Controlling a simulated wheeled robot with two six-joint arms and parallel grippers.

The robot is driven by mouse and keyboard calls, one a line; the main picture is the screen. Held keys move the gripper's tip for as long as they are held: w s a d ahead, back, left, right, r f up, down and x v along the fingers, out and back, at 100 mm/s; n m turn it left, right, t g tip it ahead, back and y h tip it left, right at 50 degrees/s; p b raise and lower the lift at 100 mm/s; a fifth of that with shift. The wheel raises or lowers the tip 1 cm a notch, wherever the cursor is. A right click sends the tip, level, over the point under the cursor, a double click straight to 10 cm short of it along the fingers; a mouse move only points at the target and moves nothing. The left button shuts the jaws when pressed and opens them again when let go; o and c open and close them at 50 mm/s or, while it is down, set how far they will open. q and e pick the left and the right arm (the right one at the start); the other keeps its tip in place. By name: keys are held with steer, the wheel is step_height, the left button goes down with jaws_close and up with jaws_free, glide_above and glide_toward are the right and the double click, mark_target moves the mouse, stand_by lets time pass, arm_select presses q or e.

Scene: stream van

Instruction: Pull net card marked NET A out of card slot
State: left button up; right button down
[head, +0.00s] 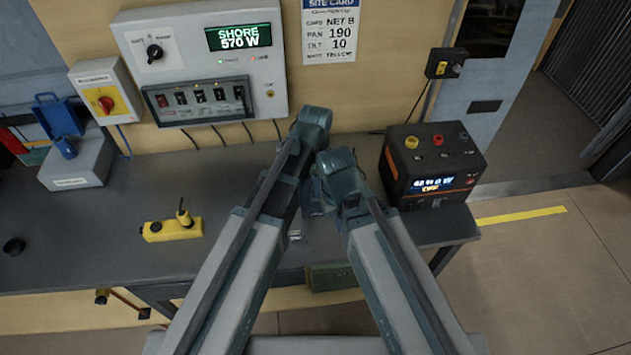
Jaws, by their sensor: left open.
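I cannot make out the net card marked NET A or its card slot; my two arms cover the middle of the bench. My left gripper (312,203) is low over the bench between the arms, mostly hidden behind the wrists; it is open. My right arm's wrist is close beside it, and I cannot make out the right gripper's fingers. A small pale piece (295,235) shows on the bench near the left arm, too small to identify. The site card (330,32) on the wall reads NET B, PAN 190, TILT 10.
A grey panel (275,60) reads SHORE 570 W. A black power unit (432,165) stands at the bench's right end. A yellow handheld device (172,228) and a grey box with blue parts (78,165) are on the left. The bench (90,225) is clear between them.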

arm_select(q)
step_height(320, 180, down, 4)
steer(key=shift+r+b, duration=0.25)
steer(key=shift+b, duration=0.95)
arm_select(e)
step_height(320, 180, down, 4)
steer(key=shift+r, duration=0.25)
steer(key=shift+r, duration=0.1)
arm_select(q)
jaws_close()
